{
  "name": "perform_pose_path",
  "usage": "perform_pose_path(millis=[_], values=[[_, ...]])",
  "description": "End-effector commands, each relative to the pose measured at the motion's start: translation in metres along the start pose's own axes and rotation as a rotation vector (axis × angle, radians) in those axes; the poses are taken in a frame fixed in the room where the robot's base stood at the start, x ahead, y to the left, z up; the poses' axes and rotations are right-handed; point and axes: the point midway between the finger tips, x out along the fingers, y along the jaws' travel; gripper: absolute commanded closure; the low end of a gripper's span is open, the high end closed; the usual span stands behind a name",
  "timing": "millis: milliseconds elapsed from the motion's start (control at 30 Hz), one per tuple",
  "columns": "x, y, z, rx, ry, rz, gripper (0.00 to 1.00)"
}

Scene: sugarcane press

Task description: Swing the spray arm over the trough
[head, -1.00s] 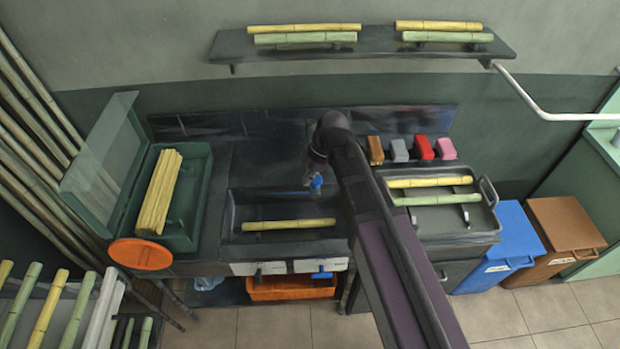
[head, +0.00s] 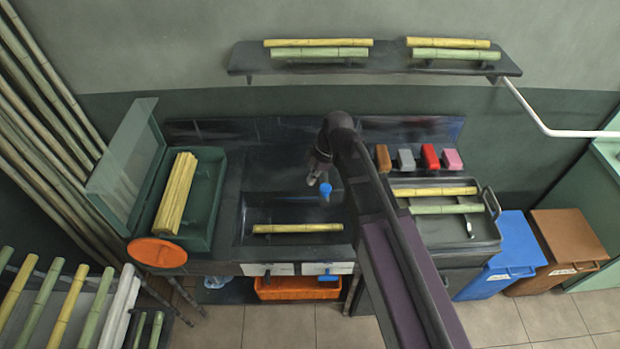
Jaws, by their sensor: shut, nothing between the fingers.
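The trough (head: 245,232) is a dark basin in the middle of the dark counter, with one yellow cane lying in it. A small blue piece (head: 325,191), which looks like the spray arm's nozzle end, shows above the trough's back part. The rest of the spray arm cannot be made out and may be hidden behind my arm. My gripper (head: 313,180) points down just left of and behind the blue piece, near the trough's back edge. It is shut and empty. A small gap seems to lie between them; contact is hard to judge.
A green box with its clear lid raised (head: 206,215) holds yellow canes at left. An orange disc (head: 157,252) is at its front. Several coloured blocks (head: 431,156) and a cane tray (head: 470,228) are at right. A shelf (head: 385,62) hangs above.

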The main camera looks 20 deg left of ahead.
Motion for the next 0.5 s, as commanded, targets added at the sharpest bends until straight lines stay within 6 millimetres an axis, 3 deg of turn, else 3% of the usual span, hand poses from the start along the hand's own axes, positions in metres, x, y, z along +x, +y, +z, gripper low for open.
perform_pose_path(millis=[200, 500], values=[[-0.024, 0.002, -0.001, 0.001, 0.0, 0.0, 1.0], [-0.043, 0.004, 0.0, 0.001, 0.0, 0.001, 1.0]])
